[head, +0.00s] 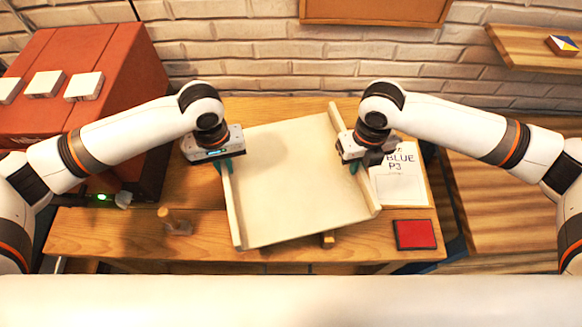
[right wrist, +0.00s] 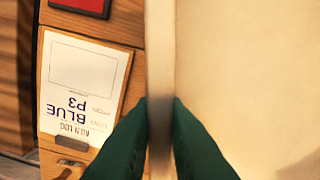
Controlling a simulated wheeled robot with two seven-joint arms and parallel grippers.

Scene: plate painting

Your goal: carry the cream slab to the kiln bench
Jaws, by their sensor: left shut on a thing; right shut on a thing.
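The cream slab (head: 295,180) is a wide flat board with a raised rim along its left and right sides. It lies over the middle of the wooden table, turned slightly in the head view. My left gripper (head: 226,167) is shut on its left rim. My right gripper (head: 355,164) is shut on its right rim; in the right wrist view its green fingers (right wrist: 160,108) pinch the rim, with the slab's cream face (right wrist: 240,70) to the right. I cannot tell how far the slab is above the table. Which surface is the kiln bench is not marked.
On the table (head: 110,228) are a clipboard (head: 400,185) reading BLUE P3, a red pad (head: 414,234) and a small wooden-topped jar (head: 174,222). A wooden block (head: 328,240) shows under the slab's front edge. A red-brown box (head: 90,50) stands left; another wooden surface (head: 500,195) is right.

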